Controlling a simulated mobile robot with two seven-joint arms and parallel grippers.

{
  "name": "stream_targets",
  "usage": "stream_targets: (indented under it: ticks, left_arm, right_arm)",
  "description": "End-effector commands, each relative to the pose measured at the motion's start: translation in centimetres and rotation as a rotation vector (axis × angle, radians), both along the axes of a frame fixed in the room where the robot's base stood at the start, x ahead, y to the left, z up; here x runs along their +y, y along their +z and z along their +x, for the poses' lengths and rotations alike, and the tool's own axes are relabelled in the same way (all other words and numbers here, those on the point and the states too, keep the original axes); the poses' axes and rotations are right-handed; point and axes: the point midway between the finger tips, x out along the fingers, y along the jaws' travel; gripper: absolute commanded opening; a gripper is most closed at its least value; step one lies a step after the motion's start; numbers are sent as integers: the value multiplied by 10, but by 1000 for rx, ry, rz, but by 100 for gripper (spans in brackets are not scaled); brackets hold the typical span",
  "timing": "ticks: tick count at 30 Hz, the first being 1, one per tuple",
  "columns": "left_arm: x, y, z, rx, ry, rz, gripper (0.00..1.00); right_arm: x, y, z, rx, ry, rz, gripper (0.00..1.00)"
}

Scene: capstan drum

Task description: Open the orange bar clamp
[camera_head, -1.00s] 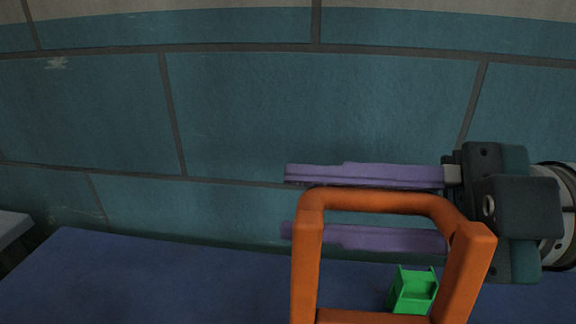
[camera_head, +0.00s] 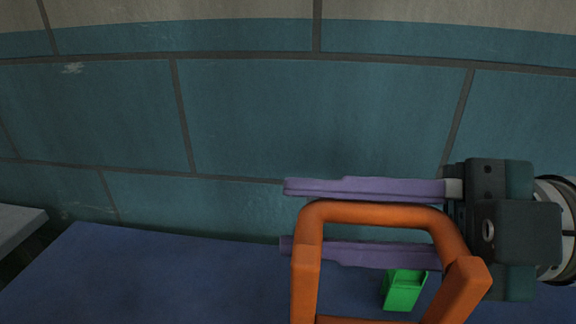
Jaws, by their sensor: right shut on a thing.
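The orange bar clamp (camera_head: 380,212) shows at the lower right as a thick orange frame with a top bar and two side bars. The bottom edge of the picture cuts it off. My right gripper (camera_head: 288,216) comes in from the right with two purple fingers. One finger lies just above the top bar and the other passes below it, behind the side bars, so it is shut on the clamp's top bar. My left gripper is not in view.
A blue table top (camera_head: 150,275) lies below, and a small green object (camera_head: 403,292) shows inside the clamp's frame. A teal block wall (camera_head: 320,110) stands behind. A grey ledge (camera_head: 18,228) is at the far left.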

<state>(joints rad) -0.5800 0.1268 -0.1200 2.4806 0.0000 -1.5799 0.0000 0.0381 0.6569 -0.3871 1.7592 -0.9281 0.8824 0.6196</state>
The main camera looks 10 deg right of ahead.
Motion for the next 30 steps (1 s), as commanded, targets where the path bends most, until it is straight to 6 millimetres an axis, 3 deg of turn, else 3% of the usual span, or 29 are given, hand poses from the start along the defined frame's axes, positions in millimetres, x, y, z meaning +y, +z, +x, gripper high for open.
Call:
stream_targets:
  ticks: [1, 3, 4, 9, 25, 30]
  left_arm:
    - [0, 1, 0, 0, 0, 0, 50]
    - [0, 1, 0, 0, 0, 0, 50]
    - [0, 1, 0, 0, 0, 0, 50]
    - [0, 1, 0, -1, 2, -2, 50]
    - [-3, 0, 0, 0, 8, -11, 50]
    - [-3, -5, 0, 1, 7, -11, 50]
  right_arm:
    - [0, 10, 2, -14, 0, 16, 0]
    - [0, 10, 2, -14, 0, 16, 0]
    - [0, 10, 2, -14, 0, 16, 33]
    - [0, 8, 2, -10, 1, 15, 50]
    - [-1, 3, 0, -3, 2, 8, 50]
    - [-20, 1, -5, -1, 0, 4, 50]
